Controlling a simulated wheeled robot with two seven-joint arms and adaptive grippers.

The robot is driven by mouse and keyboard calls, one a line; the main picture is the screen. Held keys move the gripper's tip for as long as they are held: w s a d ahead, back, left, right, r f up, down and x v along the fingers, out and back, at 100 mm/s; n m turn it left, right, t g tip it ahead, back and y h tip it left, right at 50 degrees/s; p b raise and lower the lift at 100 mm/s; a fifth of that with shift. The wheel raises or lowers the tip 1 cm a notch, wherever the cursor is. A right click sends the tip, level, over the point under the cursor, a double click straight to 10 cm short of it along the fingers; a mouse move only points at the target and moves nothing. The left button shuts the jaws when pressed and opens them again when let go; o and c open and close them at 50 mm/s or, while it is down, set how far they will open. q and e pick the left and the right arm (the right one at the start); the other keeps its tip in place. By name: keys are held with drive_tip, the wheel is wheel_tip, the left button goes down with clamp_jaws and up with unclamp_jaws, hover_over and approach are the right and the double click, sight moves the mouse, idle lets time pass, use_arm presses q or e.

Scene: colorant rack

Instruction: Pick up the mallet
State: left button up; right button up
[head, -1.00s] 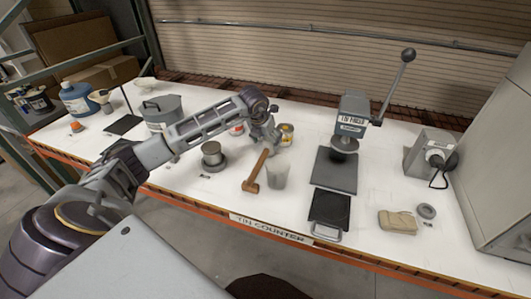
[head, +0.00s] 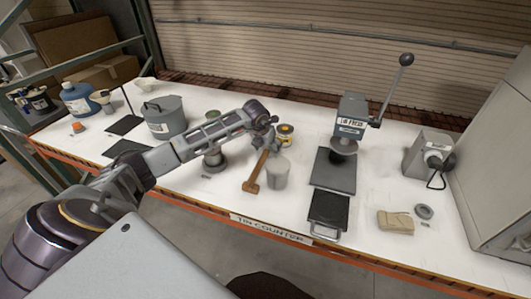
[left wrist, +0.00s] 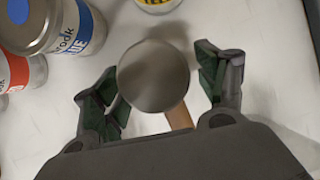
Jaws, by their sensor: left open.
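The mallet (head: 257,172) lies on the white counter, its brown head toward the front edge and its wooden handle running back. My left gripper (head: 271,142) is open above the back end of the handle. In the left wrist view, my left gripper's fingers (left wrist: 165,85) are spread on both sides of a round grey disc-like thing (left wrist: 153,75), which I cannot identify. Part of the wooden handle (left wrist: 178,117) shows below it; the rest is hidden. I cannot tell whether a finger touches the handle. My right gripper is not in view.
A grey cup (head: 278,173) stands just right of the mallet. A press (head: 350,125) stands to the right. A grey pot (head: 164,117) stands left.

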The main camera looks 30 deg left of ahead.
use_arm(q)
drive_tip(key=shift+w+f, duration=0.25)
drive_tip(key=shift+f, duration=0.35)
drive_tip(key=c, duration=1.2)
